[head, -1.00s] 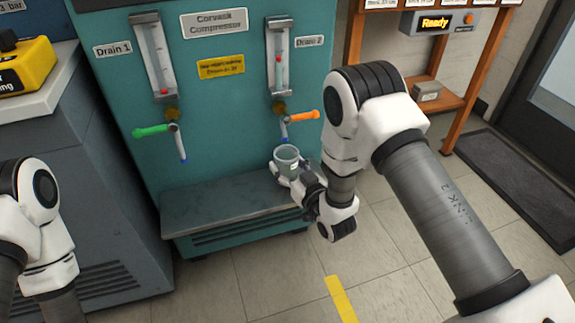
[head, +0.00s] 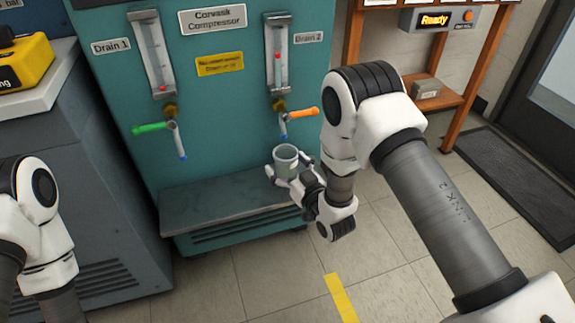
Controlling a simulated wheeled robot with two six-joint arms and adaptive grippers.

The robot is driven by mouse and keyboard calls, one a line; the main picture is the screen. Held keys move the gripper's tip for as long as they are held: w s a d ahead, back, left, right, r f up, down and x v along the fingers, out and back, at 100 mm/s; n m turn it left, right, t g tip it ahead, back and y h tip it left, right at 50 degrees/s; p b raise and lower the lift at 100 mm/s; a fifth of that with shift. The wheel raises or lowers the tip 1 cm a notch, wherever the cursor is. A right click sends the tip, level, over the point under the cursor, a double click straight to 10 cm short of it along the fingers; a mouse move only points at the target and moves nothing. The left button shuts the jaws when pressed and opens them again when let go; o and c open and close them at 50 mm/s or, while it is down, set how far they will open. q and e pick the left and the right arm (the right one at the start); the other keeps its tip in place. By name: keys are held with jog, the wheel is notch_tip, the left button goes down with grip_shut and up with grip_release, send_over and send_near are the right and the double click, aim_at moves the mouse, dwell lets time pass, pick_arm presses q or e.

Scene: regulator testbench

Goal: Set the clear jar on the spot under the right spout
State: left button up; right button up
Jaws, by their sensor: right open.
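The clear jar (head: 286,158) stands upright on the right part of the grey ledge (head: 200,210), below the right spout (head: 284,130) with the orange handle. My right gripper (head: 290,172) is open, with its fingers around the jar's sides. Whether the fingers touch the jar cannot be told. The spot under the jar is hidden by the jar and gripper. The left spout (head: 182,152) with the green handle has bare ledge below it. My left gripper is out of view; only part of my left arm shows at the left edge.
The teal compressor (head: 220,110) rises behind the ledge, with two gauge tubes. A yellow device (head: 30,62) sits on a grey cabinet at left. A wooden stand (head: 470,90) with a "Ready" display is at right. The ledge's left part is clear.

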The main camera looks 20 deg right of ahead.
jog(key=v, duration=1.2)
